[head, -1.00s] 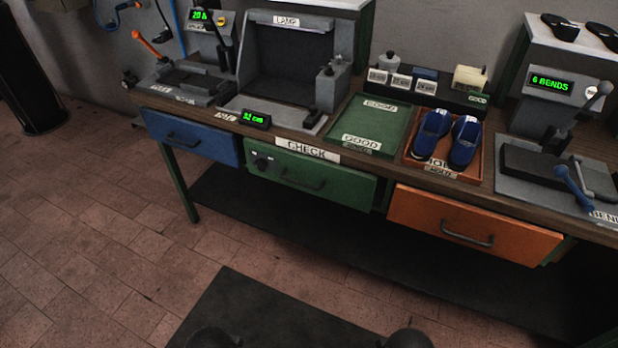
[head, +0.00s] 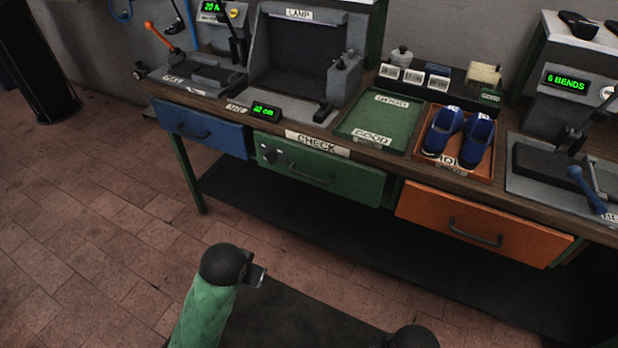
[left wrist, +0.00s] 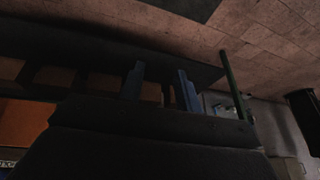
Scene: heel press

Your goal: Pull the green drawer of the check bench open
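The green drawer (head: 345,182) sits in the bench front under the CHECK label (head: 317,145), between a blue and an orange drawer. It looks shut. My left arm, in a green sleeve with a black joint, rises low in the head view, well short of the drawer. In the left wrist view my left gripper (left wrist: 160,72) has its two fingers apart with nothing between them. My right gripper is not in view; only a black joint of mine shows at the bottom edge.
The blue drawer (head: 205,136) and orange drawer (head: 485,226) flank the green one. On the bench top are a lamp box (head: 300,55), a green tray (head: 372,127) and blue shoes (head: 460,135) in an orange tray. Floor in front is clear.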

